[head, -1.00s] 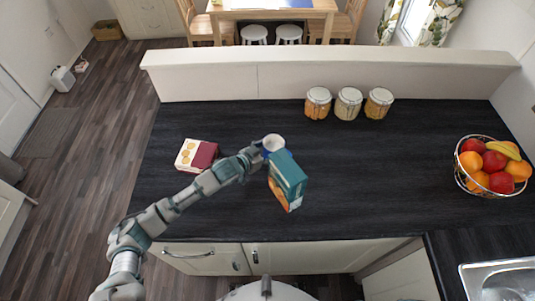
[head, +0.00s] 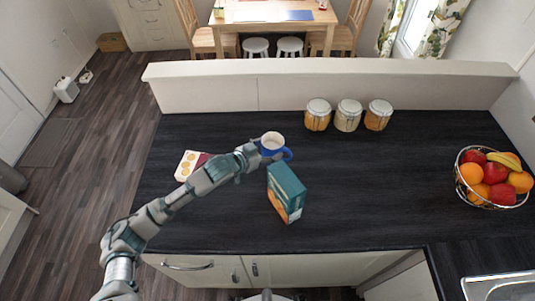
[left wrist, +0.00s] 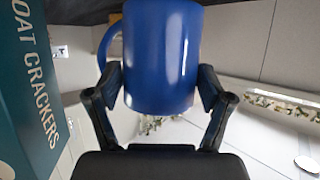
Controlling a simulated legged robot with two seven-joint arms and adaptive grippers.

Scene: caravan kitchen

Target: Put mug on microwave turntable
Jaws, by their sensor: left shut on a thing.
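A blue mug with a pale inside (head: 273,141) is in my left gripper (head: 264,156), over the dark counter just behind the teal box. In the left wrist view the mug (left wrist: 162,55) fills the upper middle, with the fingers of my left gripper (left wrist: 160,92) closed on its two sides. Its handle shows at the right in the head view and at the left in the wrist view. The mug's opening faces up in the head view. I cannot tell its exact height over the counter. No microwave or turntable is in view. My right gripper is not in view.
The teal oat crackers box (head: 287,190) stands close in front of the mug and also shows in the wrist view (left wrist: 28,85). A red and cream box (head: 188,164) lies partly behind my arm. Several jars (head: 348,115) and a fruit basket (head: 492,178) stand right. The counter's middle right is clear.

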